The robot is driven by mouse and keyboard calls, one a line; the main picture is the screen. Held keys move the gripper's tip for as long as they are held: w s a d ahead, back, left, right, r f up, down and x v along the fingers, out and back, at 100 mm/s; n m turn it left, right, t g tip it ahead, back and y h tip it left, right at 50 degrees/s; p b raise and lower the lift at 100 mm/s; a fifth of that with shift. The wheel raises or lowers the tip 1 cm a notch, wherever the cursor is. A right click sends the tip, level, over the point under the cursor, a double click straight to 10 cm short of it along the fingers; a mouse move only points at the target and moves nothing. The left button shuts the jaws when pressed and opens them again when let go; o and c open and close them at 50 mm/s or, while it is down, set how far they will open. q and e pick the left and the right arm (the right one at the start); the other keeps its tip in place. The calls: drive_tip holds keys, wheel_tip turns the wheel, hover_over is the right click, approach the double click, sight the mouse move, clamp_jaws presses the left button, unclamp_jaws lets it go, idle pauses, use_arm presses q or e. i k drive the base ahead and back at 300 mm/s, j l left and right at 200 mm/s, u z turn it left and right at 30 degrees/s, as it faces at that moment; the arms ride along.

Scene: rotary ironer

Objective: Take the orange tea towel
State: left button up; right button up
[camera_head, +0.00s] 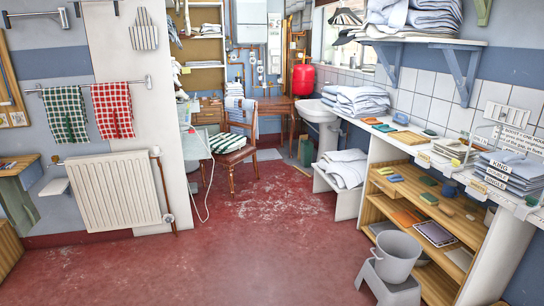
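Neither of my grippers shows in the head view. An orange folded piece (406,217) lies flat on a lower shelf of the wooden shelf unit at the right. A green checked towel (65,115) and a red checked towel (112,110) hang side by side from the wall rail at the left.
The shelf unit (460,222) holds several small folded pieces. A grey bucket (397,255) on a step stool (388,290) stands before its near end. The red floor (230,240) is clear in the middle.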

sight(369, 121)
drive_tip(key=i+j+u, duration=0.1)
drive_tip(key=i, duration=1.05)
drive_tip(key=i+j+u, duration=0.15)
drive_tip(key=i, duration=1)
drive_tip(key=j, duration=0.1)
